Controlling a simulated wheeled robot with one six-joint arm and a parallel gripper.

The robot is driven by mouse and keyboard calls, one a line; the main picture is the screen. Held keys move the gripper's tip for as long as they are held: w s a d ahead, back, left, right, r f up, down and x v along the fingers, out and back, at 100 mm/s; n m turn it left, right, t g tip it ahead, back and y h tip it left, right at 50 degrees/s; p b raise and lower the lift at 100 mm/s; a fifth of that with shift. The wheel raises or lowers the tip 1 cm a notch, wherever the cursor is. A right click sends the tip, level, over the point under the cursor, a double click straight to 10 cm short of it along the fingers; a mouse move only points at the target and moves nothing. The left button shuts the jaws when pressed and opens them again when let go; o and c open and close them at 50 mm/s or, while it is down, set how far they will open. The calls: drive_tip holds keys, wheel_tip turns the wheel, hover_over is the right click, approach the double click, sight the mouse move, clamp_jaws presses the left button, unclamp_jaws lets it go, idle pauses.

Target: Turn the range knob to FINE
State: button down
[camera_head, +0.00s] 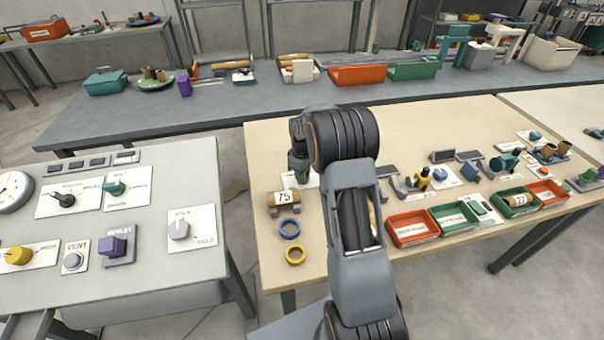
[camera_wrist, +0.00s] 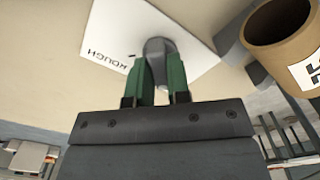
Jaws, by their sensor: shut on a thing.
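The range knob (camera_wrist: 157,46) is a grey round knob on a white plate (camera_wrist: 112,28). The word ROUGH shows upside down on the plate in the wrist view; no FINE label is visible. My gripper (camera_wrist: 160,66) has green fingers, one on each side of the knob, and is shut on it. In the head view my gripper (camera_head: 299,168) reaches down at the left part of the wooden table (camera_head: 260,140). A bit of the white plate (camera_head: 289,181) shows beside it, and the knob itself is hidden there.
A brown tube (camera_head: 284,198) marked 75 rests on a stand close to my gripper, also near in the wrist view (camera_wrist: 262,25). A blue ring (camera_head: 289,236) and a yellow ring (camera_head: 295,262) lie in front. Red and green trays (camera_head: 412,241) stand to the right.

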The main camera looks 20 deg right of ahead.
drive_tip(key=c, duration=1.1)
unclamp_jaws()
drive_tip(key=shift+r, duration=0.1)
wheel_tip(320, 180, up, 14)
drive_tip(key=shift+f, duration=0.15)
